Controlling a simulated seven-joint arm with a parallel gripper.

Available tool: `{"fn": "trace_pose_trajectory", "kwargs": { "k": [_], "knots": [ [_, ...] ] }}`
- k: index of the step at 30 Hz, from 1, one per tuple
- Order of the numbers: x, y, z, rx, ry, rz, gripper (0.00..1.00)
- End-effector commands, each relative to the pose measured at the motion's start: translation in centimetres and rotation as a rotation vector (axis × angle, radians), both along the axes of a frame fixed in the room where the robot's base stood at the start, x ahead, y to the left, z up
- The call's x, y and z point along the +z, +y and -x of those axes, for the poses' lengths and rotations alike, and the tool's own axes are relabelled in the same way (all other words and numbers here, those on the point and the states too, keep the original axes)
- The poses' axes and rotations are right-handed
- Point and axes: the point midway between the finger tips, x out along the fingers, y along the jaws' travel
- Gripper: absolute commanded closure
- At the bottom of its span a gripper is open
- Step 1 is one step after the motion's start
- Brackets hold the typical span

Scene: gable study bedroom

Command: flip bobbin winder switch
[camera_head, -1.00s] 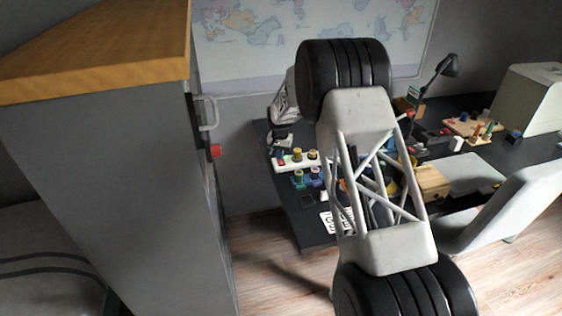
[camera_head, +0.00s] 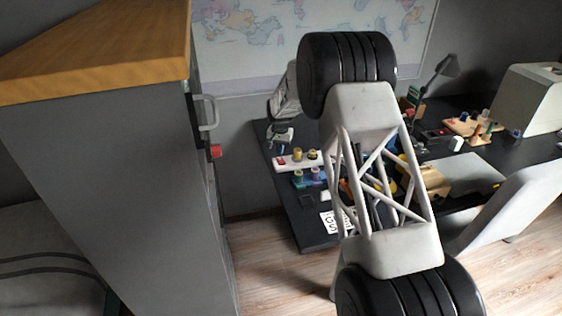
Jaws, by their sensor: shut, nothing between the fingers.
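A low white strip (camera_head: 291,164) with a red part at its left end and yellow spool-like pieces lies near the left end of the dark desk. It looks like the bobbin winder, and the red part (camera_head: 281,160) looks like its switch. Its setting is too small to read. My gripper (camera_head: 281,141) appears as a small grey shape just above and behind the red part. It is shut and holds nothing. Its fingertips are too small to show clearly, and I cannot tell whether they touch the winder.
My arm hides the desk's middle. Coloured spools (camera_head: 308,178) lie in front of the winder. A desk lamp (camera_head: 449,66), a wooden rack (camera_head: 463,125) and a cream machine (camera_head: 530,98) stand to the right. A tall grey cabinet (camera_head: 110,190) fills the left.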

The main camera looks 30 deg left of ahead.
Motion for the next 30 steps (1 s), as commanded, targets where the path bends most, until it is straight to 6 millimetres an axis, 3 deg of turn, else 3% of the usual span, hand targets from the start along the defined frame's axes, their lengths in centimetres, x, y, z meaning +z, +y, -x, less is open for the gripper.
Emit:
{"fn": "trace_pose_trajectory", "kwargs": {
  "k": [18,30],
  "knots": [
    [3.5,0.0,0.0,0.0,-0.001,-0.001,1.0],
    [4.0,0.0,0.0,0.0,-0.001,-0.001,1.0]
  ]
}}
